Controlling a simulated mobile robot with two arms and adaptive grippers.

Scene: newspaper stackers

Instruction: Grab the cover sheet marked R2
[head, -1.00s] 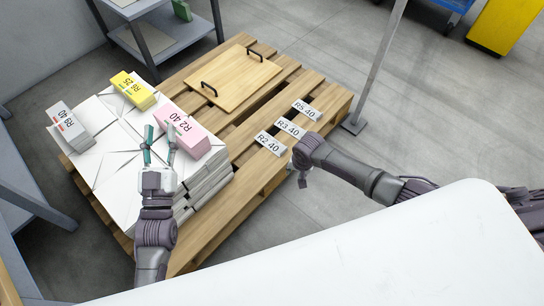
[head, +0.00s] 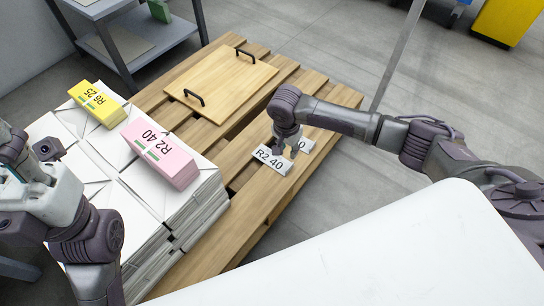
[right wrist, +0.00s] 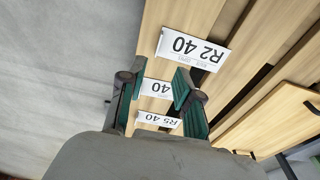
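The white cover sheet marked R2 40 (head: 268,161) lies flat on the right slats of the wooden pallet. It also shows clearly in the right wrist view (right wrist: 193,49), beyond my fingertips. My right gripper (head: 287,149) is just above the sheet's far edge, pointing down. In the right wrist view the right gripper (right wrist: 155,80) has its two teal fingers spread, with nothing held between them. My left gripper (head: 40,190) is at the left edge of the head view; its fingers are not clear.
White sheets marked R3 40 (right wrist: 157,88) and R5 40 (right wrist: 158,120) lie beside the R2 sheet. Pink (head: 160,153) and yellow (head: 97,104) labelled blocks sit on the white paper stacks (head: 135,208). A wooden board with two handles (head: 221,82) lies on the pallet (head: 262,213).

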